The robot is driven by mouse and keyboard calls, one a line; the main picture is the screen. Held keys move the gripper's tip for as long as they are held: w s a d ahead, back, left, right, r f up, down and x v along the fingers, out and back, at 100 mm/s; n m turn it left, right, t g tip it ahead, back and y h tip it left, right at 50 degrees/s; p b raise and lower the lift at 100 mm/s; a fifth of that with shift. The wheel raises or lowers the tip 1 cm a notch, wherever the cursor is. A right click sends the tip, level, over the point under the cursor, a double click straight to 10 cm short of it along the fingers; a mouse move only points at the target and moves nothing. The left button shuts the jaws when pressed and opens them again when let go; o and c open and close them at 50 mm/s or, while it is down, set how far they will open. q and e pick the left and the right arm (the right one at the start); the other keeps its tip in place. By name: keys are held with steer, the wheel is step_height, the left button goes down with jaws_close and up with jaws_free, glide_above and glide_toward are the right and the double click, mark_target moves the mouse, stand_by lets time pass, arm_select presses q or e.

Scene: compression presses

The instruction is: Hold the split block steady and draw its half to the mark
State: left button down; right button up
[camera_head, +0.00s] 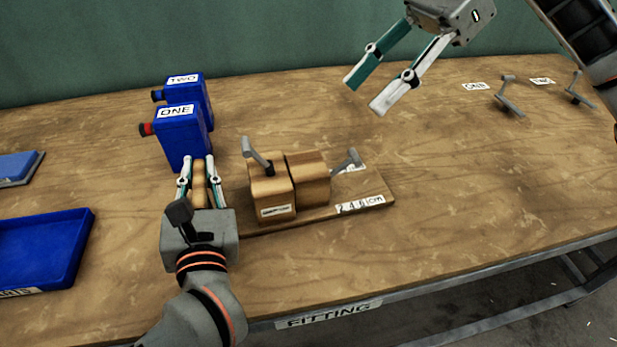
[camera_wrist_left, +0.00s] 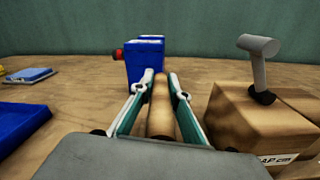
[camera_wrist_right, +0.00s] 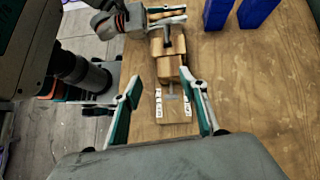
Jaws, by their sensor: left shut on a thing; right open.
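The split block sits on a wooden base board (camera_head: 383,192) with a printed cm scale along its front edge. Its left half (camera_head: 270,190) has a grey lever on top and a label. Its right half (camera_head: 312,176) stands close beside it, with a thin dark seam between them and a grey handle (camera_head: 348,160) on its right side.
Blue boxes labelled ONE (camera_head: 183,140) and TWO (camera_head: 190,88) stand behind my left gripper. A blue tray (camera_head: 78,232) lies at the left. Two grey levers (camera_head: 509,97) (camera_head: 579,90) with labels are at the back right. The table right of the board is clear.

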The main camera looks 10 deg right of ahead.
mark_target(356, 154)
steer(key=f+h, duration=0.1)
steer(key=f, duration=0.3)
steer(key=f+h, duration=0.2)
steer(key=f, duration=0.3)
steer(key=a+f+m+t+h, duration=0.1)
steer(key=f, duration=0.4)
steer(key=shift+w+f, duration=0.1)
steer(key=shift+w, duration=0.25)
jaws_close()
